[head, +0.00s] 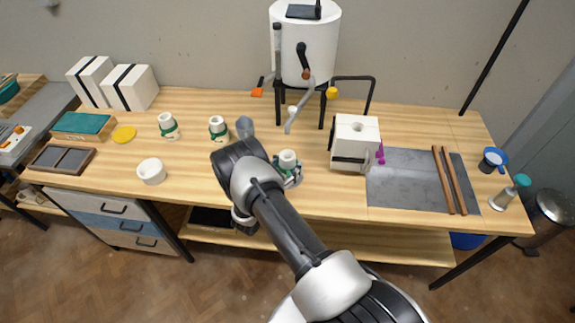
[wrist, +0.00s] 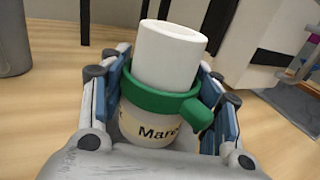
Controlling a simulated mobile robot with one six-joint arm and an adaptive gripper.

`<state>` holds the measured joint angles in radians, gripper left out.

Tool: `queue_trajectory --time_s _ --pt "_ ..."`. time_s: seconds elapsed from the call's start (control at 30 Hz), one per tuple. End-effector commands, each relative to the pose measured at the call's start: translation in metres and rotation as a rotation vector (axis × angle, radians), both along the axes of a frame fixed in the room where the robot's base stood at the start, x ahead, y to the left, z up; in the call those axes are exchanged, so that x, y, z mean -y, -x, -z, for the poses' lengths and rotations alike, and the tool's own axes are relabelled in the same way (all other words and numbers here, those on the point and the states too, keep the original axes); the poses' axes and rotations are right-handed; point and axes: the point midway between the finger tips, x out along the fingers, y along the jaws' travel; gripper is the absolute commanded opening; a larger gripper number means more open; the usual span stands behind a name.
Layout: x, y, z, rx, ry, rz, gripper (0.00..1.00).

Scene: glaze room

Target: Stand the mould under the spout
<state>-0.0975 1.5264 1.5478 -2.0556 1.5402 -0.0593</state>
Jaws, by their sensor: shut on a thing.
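A white block-shaped mould (head: 357,130) with a round hole in its top and a dark band stands right of centre on the bench. Part of a white block with a dark strap, likely the mould, shows in the wrist view (wrist: 232,28). A white tank (head: 303,50) on dark legs has a grey spout pipe (head: 298,108) hanging at the back centre. My gripper (head: 287,173) is shut on a white cup (wrist: 168,55) with a green band and handle and a partly hidden label. It is left of the mould and in front of the tank. I cannot tell whether the cup touches the bench.
Two similar green-banded cups (head: 168,125) (head: 217,128) and a grey cup (head: 245,127) stand to the left. A white bowl (head: 151,171) is at front left. A grey slab (head: 405,182) with wooden sticks (head: 448,180) lies right of the mould. A purple thing (head: 380,154) is beside the mould.

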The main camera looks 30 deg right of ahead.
Motion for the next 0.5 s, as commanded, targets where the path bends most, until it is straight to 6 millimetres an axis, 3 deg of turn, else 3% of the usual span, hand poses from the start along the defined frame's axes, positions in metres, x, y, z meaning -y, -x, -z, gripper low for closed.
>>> queue_trajectory --time_s 0.33,0.5 --pt "-0.0001 0.0003 0.0011 -0.001 0.0 0.0 0.77" --pt "-0.0001 0.0003 0.0011 -0.001 0.0 0.0 0.77"
